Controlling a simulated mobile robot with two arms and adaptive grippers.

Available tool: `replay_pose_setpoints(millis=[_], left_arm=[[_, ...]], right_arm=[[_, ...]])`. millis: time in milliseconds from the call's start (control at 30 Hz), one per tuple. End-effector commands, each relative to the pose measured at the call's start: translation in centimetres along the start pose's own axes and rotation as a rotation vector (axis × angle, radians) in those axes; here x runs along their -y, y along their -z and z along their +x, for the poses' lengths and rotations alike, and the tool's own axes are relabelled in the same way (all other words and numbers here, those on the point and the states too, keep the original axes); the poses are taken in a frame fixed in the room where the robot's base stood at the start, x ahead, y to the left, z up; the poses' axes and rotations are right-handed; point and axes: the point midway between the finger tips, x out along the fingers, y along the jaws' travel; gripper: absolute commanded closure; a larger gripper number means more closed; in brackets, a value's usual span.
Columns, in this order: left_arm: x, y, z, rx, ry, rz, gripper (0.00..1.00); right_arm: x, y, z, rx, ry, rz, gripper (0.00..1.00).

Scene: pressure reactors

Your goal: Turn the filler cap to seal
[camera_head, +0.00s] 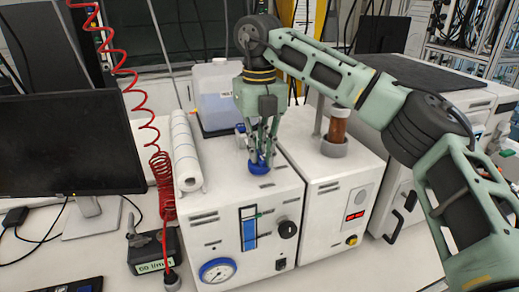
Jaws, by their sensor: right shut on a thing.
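The filler cap (258,168) is a blue round cap on the top face of the white reactor box (200,206), near its front right edge. My right gripper (261,157) points down onto the cap with its fingers shut on it, and they hide part of the cap. The cap appears seated on the box top. My right arm comes in from the right and arches over the boxes. My left gripper is not in the picture.
A paper roll (185,152) lies left of the gripper. A clear container (215,95) with bluish liquid stands behind. A brown column (337,130) rises from the box at right.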

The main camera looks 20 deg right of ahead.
Motion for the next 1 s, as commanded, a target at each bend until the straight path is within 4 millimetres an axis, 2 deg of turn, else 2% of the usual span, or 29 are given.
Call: replay_pose_setpoints(millis=[133,167,367,733,867,1000], left_arm=[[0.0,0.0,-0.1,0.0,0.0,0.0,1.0],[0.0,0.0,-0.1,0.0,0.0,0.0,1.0],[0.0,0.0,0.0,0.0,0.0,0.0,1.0],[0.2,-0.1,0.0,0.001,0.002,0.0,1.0],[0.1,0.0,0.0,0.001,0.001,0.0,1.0],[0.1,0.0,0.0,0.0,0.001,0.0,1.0]], right_arm=[[0.1,-0.2,-0.4,0.01,-0.003,0.005,1.0],[0.1,-0.2,-0.4,0.01,-0.003,0.006,0.87],[0.0,-0.1,-0.2,0.006,-0.002,0.003,0.7],[0.0,-0.1,-0.6,0.004,-0.001,0.0,0.7],[0.0,-0.1,-2.5,0.006,-0.002,0.001,0.7],[-0.1,-0.1,-5.6,0.006,-0.002,0.002,0.7]])
